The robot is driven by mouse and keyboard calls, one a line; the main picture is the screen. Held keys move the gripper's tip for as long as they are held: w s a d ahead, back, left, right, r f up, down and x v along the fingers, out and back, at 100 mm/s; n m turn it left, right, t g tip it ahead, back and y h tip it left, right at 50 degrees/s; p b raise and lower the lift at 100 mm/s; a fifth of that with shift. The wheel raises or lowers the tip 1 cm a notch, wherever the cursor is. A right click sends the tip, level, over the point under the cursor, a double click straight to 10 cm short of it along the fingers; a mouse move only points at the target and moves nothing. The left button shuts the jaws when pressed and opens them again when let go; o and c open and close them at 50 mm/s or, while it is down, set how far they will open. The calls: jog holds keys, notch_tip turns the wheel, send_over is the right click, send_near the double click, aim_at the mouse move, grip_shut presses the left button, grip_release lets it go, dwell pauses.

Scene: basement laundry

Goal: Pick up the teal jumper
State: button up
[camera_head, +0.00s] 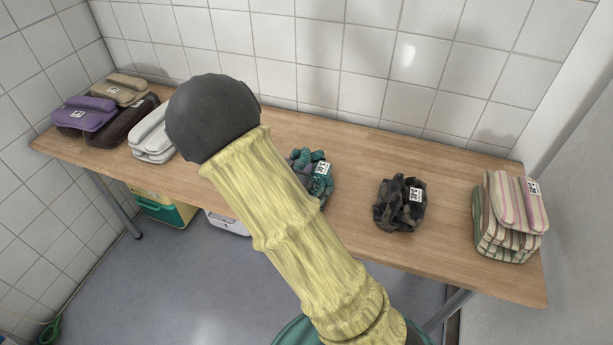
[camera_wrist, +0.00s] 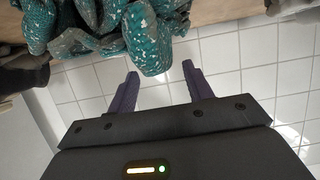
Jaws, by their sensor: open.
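The teal jumper (camera_head: 316,172) is a crumpled teal and grey speckled bundle with a white tag, lying on the wooden table. In the head view my arm covers part of it on the left. In the wrist view the jumper (camera_wrist: 155,38) fills the top middle, beyond the fingertips. In the head view the fingers are hidden behind my arm.
A dark crumpled garment (camera_head: 398,206) lies right of the jumper. A striped folded stack (camera_head: 508,215) is at the table's right end. White (camera_head: 152,138), purple (camera_head: 86,113), brown and beige folded items lie to the left. Tiled wall stands behind the table (camera_head: 440,225); bins sit below.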

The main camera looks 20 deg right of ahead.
aim_at(298, 162)
jog(key=x, duration=0.3)
jog(key=shift+w+f, duration=0.1)
jog(key=shift+f, duration=0.05)
dwell(0.3)
grip_shut()
